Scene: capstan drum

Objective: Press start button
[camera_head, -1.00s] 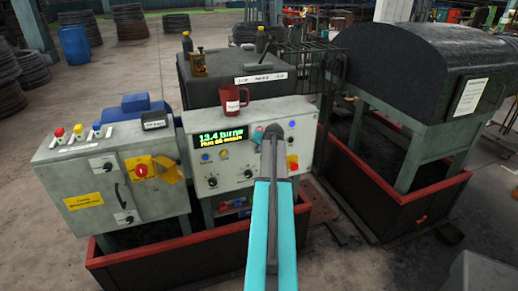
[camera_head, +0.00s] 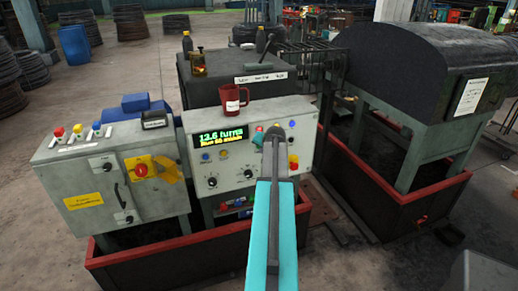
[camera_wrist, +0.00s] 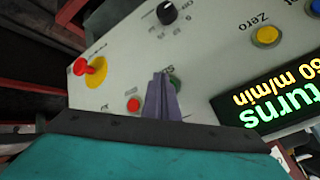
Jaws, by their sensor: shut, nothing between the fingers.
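The control panel (camera_head: 226,167) is a light grey box with a lit display (camera_head: 222,138) in the head view. In the wrist view a green button (camera_wrist: 177,84) lies just right of my fingertips, partly hidden by them, under a label that is mostly covered. My gripper (camera_wrist: 161,76) is shut and empty, its fingers pointing at the panel face. It also shows in the head view (camera_head: 274,131), in front of the panel's right part. I cannot tell whether the fingertips touch the button. A red button (camera_wrist: 133,104) sits left of the fingers.
A red mushroom button (camera_wrist: 81,68) on a yellow disc, a black knob (camera_wrist: 167,12) and a yellow Zero button (camera_wrist: 267,35) are nearby on the panel. A red mug (camera_head: 232,99) stands on its top. A grey cabinet (camera_head: 110,180) stands to the left.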

